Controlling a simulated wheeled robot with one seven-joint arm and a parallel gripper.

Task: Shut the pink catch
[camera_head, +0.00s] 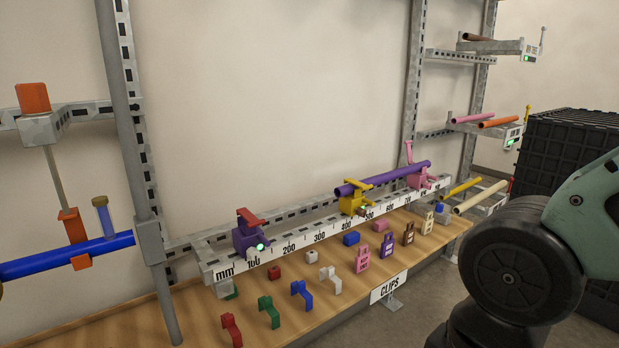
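The pink catch (421,176) sits near the right end of the ruler-marked rail (330,227). Its narrow pink lever (408,151) stands upright, so the catch looks open. A purple pipe (385,178) runs from the yellow catch (354,201) to the pink one. The pipe's right end lies at the pink catch; how deep it is seated is too small to tell. The yellow catch's lever lies across the pipe. Parts of my arm fill the right side of the view, and my gripper is not in view.
A purple catch (247,238) with a red lever stands at the rail's left. Loose clips and tags lie on the wooden shelf (335,290) below. A blue pipe (60,258) and grey upright (135,160) are at left. Rods jut from racks at right, near a black crate (568,145).

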